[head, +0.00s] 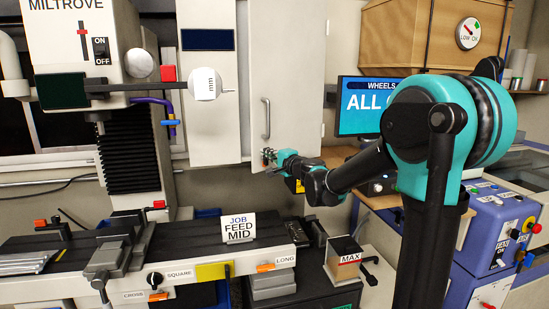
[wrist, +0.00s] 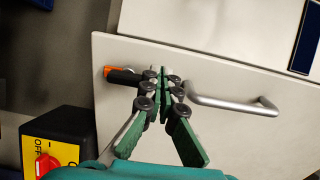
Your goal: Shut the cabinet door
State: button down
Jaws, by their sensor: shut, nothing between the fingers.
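The cabinet door (head: 290,60) is a pale flat panel with a vertical bar handle (head: 265,118). In the head view it stands at an angle to the cabinet front (head: 208,90), its lower edge sloping. The door (wrist: 245,125) fills much of the wrist view, with its handle (wrist: 235,104) just right of the fingertips. My gripper (head: 268,156) is at the door's lower left corner, below the handle. In the wrist view my gripper (wrist: 164,74) is shut and empty, in front of the door; whether it touches is unclear. A black piece with an orange end (wrist: 122,75) lies left of the fingertips.
A milling machine (head: 125,150) stands left, its table (head: 150,260) running below the cabinet. A monitor (head: 365,105) and a wooden box (head: 410,35) are at right. A yellow and black switch box (wrist: 55,145) is near my gripper at lower left in the wrist view.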

jog(key=shift+x, duration=1.4)
